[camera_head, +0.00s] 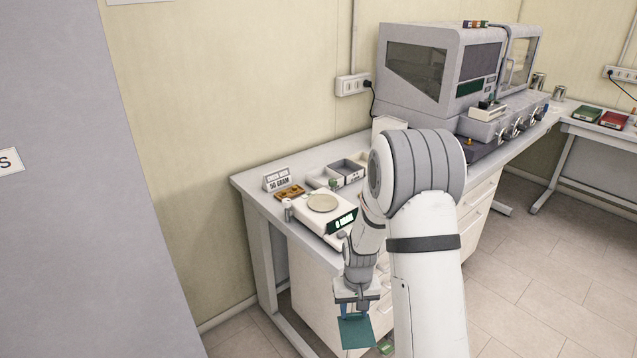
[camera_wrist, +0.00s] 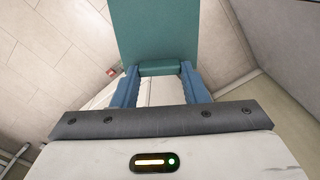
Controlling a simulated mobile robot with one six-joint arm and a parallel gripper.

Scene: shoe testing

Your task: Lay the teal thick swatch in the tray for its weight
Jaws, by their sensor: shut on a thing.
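My gripper (camera_head: 356,312) is shut on the teal swatch (camera_head: 356,333), which hangs below the fingers, in front of the bench and lower than its top. In the wrist view the swatch (camera_wrist: 155,30) is a flat teal sheet reaching out beyond my gripper (camera_wrist: 160,72), with a thicker teal edge between the two blue fingers. On the bench, grey open trays (camera_head: 347,166) stand behind the balance; their insides are hard to make out. I cannot tell which tray is for which weight.
A balance (camera_head: 341,225) with a round pan (camera_head: 322,203) stands near the bench's front left. A sign reading 50 gram (camera_head: 277,179), a wooden weight block (camera_head: 289,192) and a small bottle (camera_head: 288,209) are beside it. A large grey machine (camera_head: 440,75) fills the bench's right. A grey panel (camera_head: 80,200) blocks the left.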

